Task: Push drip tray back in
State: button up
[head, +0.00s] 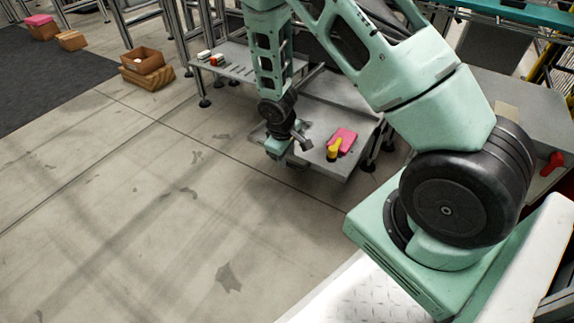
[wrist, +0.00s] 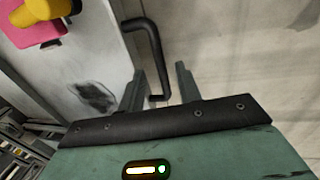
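The drip tray (head: 318,118) is a low grey metal tray that juts out over the floor in the head view. Its grey surface (wrist: 88,62) fills the left of the wrist view. A dark bent bar handle (wrist: 155,45) stands off its edge. My gripper (head: 292,146) is at the tray's near left edge, by the handle. In the wrist view my gripper (wrist: 160,72) has its two fingers apart, with the handle's lower end showing between them. I cannot tell whether either finger touches the handle.
A pink block (head: 342,138) and a yellow piece (head: 334,149) lie on the tray. A grey slatted shelf (head: 235,66) with small items stands behind. The floor at left front is clear.

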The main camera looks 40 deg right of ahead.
jog(key=shift+w+d+f+b, duration=0.15)
jog(key=shift+f+b, duration=0.15)
jog(key=shift+f, duration=0.75)
grip_shut()
jog(key=shift+d+r, duration=0.1)
jog(key=shift+d, duration=0.05)
